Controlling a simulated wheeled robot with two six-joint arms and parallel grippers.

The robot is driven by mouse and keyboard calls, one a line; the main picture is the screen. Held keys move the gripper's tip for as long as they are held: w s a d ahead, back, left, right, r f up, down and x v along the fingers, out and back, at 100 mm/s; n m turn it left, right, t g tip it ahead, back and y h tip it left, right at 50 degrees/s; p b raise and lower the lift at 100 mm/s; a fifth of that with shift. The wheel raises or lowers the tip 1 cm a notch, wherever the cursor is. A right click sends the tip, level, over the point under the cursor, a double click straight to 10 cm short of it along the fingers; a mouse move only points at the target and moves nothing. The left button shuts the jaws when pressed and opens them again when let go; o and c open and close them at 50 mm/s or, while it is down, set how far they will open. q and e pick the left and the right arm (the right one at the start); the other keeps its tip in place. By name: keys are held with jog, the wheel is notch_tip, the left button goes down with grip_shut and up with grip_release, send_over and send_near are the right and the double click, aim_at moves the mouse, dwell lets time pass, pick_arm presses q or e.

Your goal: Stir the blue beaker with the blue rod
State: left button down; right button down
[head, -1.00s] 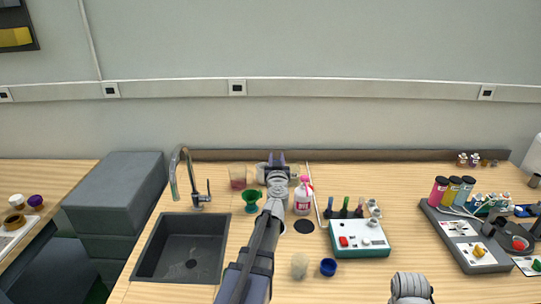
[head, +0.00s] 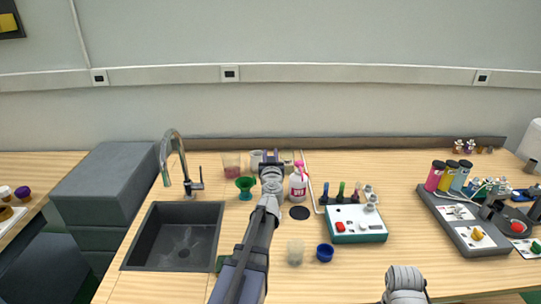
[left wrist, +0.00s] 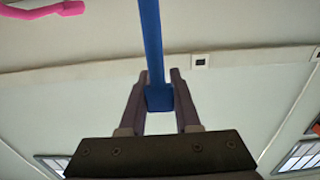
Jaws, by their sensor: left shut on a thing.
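My left gripper (head: 271,158) reaches up the middle of the table in the head view, in front of several clear beakers at the back. In the left wrist view (left wrist: 159,92) its fingers are shut on a blue rod (left wrist: 151,45), which runs up out of the picture. I cannot make out the rod in the head view. A small blue vessel (head: 325,252), the only clearly blue one I see, stands on the table right of my left arm, apart from the gripper. Whether it is the blue beaker I cannot tell. My right gripper is not in view.
A pink-topped bottle (head: 298,183) stands just right of the gripper, and a green funnel-shaped vessel (head: 245,188) to its left. A pale cup (head: 295,252) is beside the blue vessel. A sink (head: 172,236) is at left, a teal-and-white device (head: 357,225) at right.

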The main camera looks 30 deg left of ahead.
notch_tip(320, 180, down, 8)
jog(key=b, duration=0.7)
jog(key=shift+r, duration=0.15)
dwell(0.4)
